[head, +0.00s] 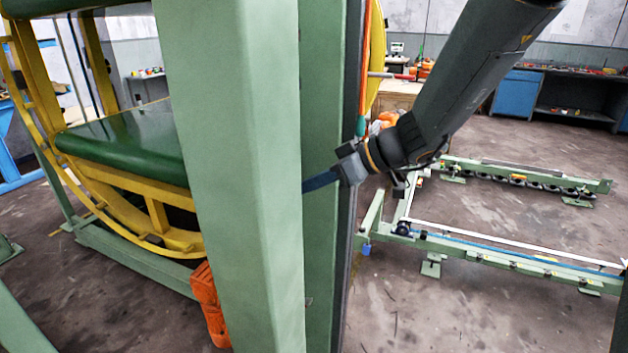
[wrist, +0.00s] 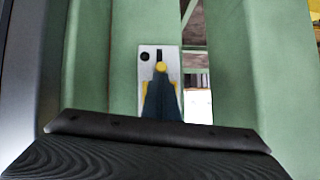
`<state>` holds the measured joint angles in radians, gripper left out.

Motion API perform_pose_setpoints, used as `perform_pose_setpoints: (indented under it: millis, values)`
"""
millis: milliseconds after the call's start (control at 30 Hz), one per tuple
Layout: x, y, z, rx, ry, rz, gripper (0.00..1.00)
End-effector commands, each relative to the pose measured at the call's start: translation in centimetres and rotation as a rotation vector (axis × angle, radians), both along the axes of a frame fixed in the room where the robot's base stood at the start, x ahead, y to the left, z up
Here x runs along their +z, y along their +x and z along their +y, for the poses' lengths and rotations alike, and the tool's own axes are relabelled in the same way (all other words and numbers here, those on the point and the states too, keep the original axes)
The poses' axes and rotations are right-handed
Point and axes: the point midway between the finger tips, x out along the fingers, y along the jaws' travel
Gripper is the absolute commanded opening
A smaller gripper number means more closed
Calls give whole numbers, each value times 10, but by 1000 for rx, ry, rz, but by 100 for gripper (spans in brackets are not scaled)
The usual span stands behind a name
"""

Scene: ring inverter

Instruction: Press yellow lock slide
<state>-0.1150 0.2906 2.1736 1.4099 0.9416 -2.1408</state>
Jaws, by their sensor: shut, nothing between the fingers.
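The yellow lock slide (wrist: 161,67) shows in the wrist view as a small yellow knob at the lower end of a dark slot on a pale plate (wrist: 145,75). The plate is fixed to a green post. My gripper (wrist: 161,84) is shut and empty, its blue fingers pointing at the plate just below the knob. I cannot tell whether the fingertips touch the knob. More yellow shows on both sides of the fingers. In the head view my gripper (head: 306,184) reaches left behind the near green post, which hides its tips and the lock slide.
The thick green post (head: 225,180) stands close in front. The yellow ring frame (head: 165,238) with a green platform (head: 125,135) is at left. An orange part (head: 208,305) sits low by the post. A green roller frame (head: 520,258) lies at right, with bare floor around it.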

Motion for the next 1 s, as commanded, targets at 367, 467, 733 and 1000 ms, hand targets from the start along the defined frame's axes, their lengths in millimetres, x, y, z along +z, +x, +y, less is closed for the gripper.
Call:
perform_pose_setpoints:
  millis: [367,467,733,1000]
  values:
    - [-1,0,0,0,0,0,0]
    - [-4,0,0,0,0,0,0]
    - [-23,1,0,0,1,0,0]
    - [-37,0,0,0,0,0,0]
